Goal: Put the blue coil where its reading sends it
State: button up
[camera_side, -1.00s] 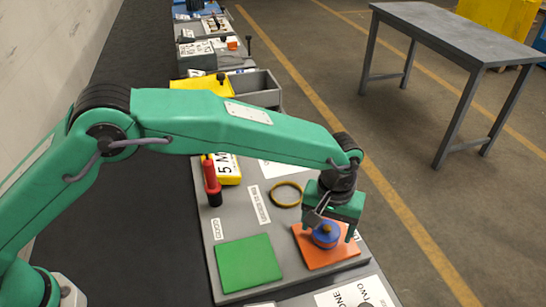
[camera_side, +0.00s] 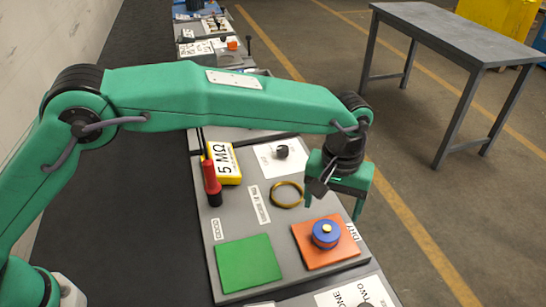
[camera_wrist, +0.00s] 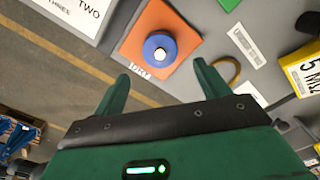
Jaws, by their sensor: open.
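A yellow meter (camera_side: 223,163) reads 5 MΩ. A green square pad (camera_side: 248,264) lies bare left of the orange one. The small pad labels are hard to read.
A red-and-black probe (camera_side: 212,182) stands beside the meter. A brass ring (camera_side: 287,194) lies on the grey board behind the orange pad. A black knob (camera_side: 281,152) sits on a white plate farther back.

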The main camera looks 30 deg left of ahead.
aim_at(327, 227)
jog(key=shift+r, duration=2.45)
jog(key=s+a+r+t, duration=0.1)
jog(key=a+r, duration=0.3)
jog(key=a, duration=0.4)
jog(key=s+a+r+t+h, duration=0.15)
jog(key=a+r, duration=0.25)
jog(key=a, duration=0.4)
jog(key=s+a+r+y, duration=0.1)
jog(key=a+r, duration=0.4)
jog(key=a, duration=0.3)
jog(key=s+a+f+m+t, duration=0.1)
jog(key=s+a+f+t, duration=0.2)
jog(key=s+a, duration=1.3)
jog(key=shift+s+a+f, duration=0.4)
jog(key=shift+s+f, duration=0.35)
jog(key=shift+f, duration=0.35)
